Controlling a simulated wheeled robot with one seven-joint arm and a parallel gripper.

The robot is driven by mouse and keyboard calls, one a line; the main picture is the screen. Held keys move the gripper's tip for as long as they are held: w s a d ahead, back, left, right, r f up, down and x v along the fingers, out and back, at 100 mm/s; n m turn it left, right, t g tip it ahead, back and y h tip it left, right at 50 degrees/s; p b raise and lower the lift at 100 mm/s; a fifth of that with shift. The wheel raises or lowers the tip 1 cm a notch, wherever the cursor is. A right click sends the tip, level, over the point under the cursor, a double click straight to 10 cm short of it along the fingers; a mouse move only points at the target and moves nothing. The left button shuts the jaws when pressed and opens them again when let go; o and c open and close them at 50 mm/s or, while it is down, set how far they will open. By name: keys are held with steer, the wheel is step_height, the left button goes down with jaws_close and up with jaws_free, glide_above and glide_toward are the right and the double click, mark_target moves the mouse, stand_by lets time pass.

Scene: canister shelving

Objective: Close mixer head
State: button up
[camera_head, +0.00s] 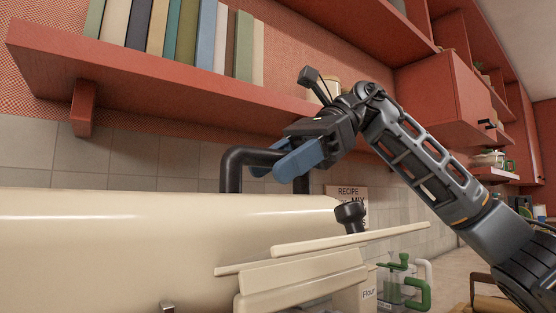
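A large cream rounded body (150,235), which looks like the mixer's head, fills the lower left of the head view. It lies close to level and runs out of the left edge. A black knob (350,213) stands by its right end. My gripper (275,170), with blue fingers pointing down and left, is above the cream body in the picture and beside a bent black pipe (236,165). The fingers overlap in this view, so their gap is unclear. I cannot tell whether they touch anything. The mixer's lower parts and bowl cannot be made out.
A red shelf (190,85) with several books runs above my gripper. Red cabinets (460,90) are at the upper right. Cream slanted pieces (300,270), green-handled jugs (400,285) and a recipe sign (345,192) are at the lower right. Tiled wall is behind.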

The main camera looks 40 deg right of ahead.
steer(key=shift+r, duration=0.1)
steer(key=shift+d+r, duration=0.15)
steer(key=v, duration=0.7)
steer(key=shift+d, duration=0.15)
stand_by(0.5)
